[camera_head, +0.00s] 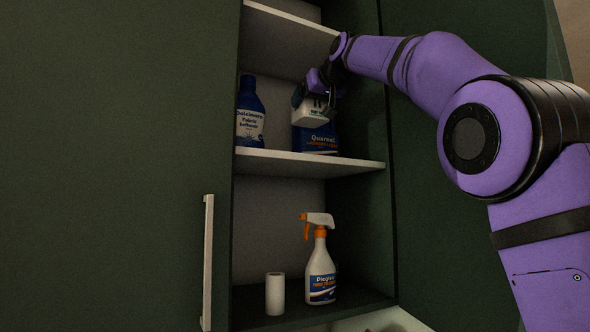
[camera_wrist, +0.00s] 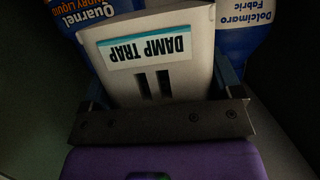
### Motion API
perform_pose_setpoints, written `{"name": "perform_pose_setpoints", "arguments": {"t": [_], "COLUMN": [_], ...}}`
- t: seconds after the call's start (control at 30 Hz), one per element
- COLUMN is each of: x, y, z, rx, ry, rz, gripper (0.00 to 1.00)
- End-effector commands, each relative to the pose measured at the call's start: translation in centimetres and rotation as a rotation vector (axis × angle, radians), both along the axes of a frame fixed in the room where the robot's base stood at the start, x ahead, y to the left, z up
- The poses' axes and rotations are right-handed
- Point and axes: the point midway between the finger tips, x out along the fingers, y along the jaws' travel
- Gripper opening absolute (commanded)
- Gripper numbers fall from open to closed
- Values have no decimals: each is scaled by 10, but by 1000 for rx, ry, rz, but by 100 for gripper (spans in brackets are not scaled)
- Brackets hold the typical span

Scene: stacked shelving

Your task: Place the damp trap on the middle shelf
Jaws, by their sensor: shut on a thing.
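The damp trap (camera_wrist: 152,60) is a white box with a blue-edged label reading "DAMP TRAP", upside down in the wrist view. My gripper (camera_wrist: 160,95) is shut on it. In the head view the damp trap (camera_head: 309,112) hangs tilted from my gripper (camera_head: 318,92), in front of the blue Quarnel container. The middle shelf (camera_head: 270,158) is a white board below it. I cannot tell whether the damp trap touches the Quarnel container.
A blue Dolcimaro fabric softener bottle (camera_head: 249,118) stands left on the middle shelf; the blue Quarnel container (camera_head: 316,142) stands right. The upper shelf (camera_head: 290,30) is above. A spray bottle (camera_head: 321,270) and a white roll (camera_head: 275,294) stand below. Dark green cabinet walls flank the opening.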

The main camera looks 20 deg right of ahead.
Motion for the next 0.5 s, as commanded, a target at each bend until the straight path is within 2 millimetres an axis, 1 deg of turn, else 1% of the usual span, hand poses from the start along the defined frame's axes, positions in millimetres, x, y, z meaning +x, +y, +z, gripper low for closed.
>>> {"name": "perform_pose_setpoints", "arguments": {"t": [0.07, 0.17, 0.27, 0.5], "x": [-3, -4, -4, -4], "y": [2, 3, 3, 3], "z": [3, -1, -12, -44], "rx": [0, 1, 2, 0], "ry": [-1, 0, 1, 1], "rz": [4, 5, 7, 7], "gripper": [55, 55, 55, 55]}}
